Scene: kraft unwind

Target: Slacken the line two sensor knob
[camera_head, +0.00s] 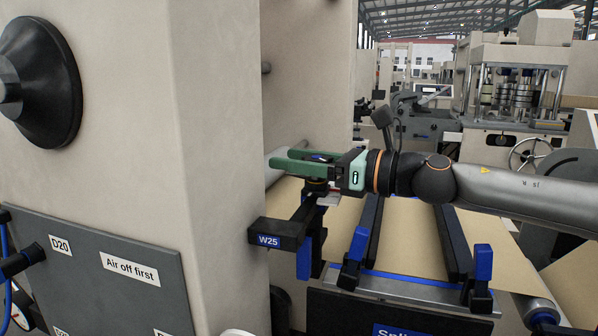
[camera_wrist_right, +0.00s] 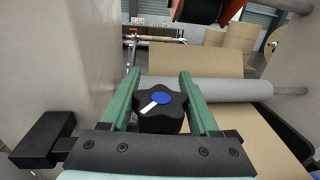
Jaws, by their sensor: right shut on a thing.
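The sensor knob (camera_wrist_right: 161,118) is black and lobed, with a blue cap and a white pointer mark, seen in the right wrist view. In the head view it shows as a dark knob (camera_head: 316,186) on a black bracket labelled W25 (camera_head: 270,240). My right gripper (camera_wrist_right: 160,95) has its green fingers on both sides of the knob and is shut on it; it also shows in the head view (camera_head: 300,160). The white pointer points toward the lower left in the wrist view. My left gripper is not in view. No line two label is readable.
Brown kraft web (camera_head: 412,235) runs under the bracket, with a grey roller (camera_wrist_right: 200,89) behind the knob. A beige machine column (camera_head: 220,130) stands close left of the gripper. Blue-ended black bars (camera_head: 355,245) and a splice table stand in front.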

